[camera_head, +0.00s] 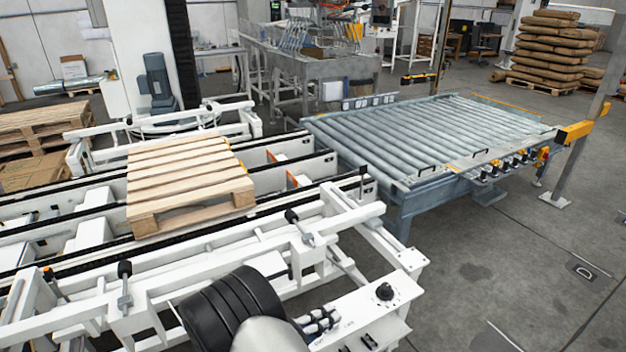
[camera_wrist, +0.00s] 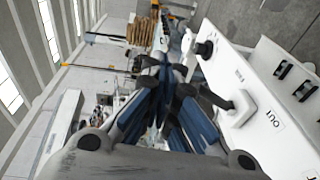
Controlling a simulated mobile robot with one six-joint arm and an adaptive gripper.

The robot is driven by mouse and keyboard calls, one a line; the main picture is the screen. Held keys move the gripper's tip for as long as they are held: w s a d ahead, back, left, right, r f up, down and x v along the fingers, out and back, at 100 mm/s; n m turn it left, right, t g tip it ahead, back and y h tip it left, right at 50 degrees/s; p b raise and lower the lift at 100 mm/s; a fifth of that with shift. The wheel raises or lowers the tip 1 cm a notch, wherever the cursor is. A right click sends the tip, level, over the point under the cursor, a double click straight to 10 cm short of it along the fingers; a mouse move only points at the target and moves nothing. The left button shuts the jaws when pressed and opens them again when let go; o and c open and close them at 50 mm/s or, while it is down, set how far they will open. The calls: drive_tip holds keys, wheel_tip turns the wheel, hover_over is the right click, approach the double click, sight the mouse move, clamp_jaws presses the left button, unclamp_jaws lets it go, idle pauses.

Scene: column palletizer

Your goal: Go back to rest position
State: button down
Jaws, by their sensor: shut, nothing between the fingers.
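My gripper (camera_wrist: 163,72) shows in the wrist view, its dark and blue-grey fingers drawn together with nothing between them. It points over a white panel (camera_wrist: 262,118) marked OUT, which has a black knob (camera_wrist: 205,48) on it. I cannot tell whether the fingers touch the panel; they appear apart from it. In the head view, a rounded grey and black part of my arm is at the bottom, beside a white control box (camera_head: 362,318) with a black knob (camera_head: 384,291).
A wooden pallet (camera_head: 190,175) lies on the white conveyor frame (camera_head: 235,235). A grey roller conveyor (camera_head: 430,135) stands behind to the right. Stacked sacks (camera_head: 550,50) stand at the back right. A post with a yellow bracket (camera_head: 575,132) is at the right. The right-hand floor is mostly clear.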

drive_tip(key=s+d+r+m+g+y, duration=0.2)
drive_tip(key=s+d+r+m+g, duration=0.1)
drive_tip(key=s+d+r+g, duration=0.35)
drive_tip(key=s+d+r+m+g+y, duration=0.25)
drive_tip(key=s+d+r+g, duration=0.2)
drive_tip(key=d+r, duration=0.4)
drive_tip(key=s+a+r+t+y, duration=0.2)
drive_tip(key=s+r+y, duration=0.2)
drive_tip(key=s, duration=0.3)
drive_tip(key=s+a+r+m+t+y, duration=0.1)
drive_tip(key=s+a+r+t+y, duration=0.1)
drive_tip(key=s+r+y, duration=0.3)
drive_tip(key=s+t, duration=0.1)
drive_tip(key=s, duration=0.2)
drive_tip(key=shift+a+m, duration=0.1)
drive_tip(key=shift+m, duration=0.15)
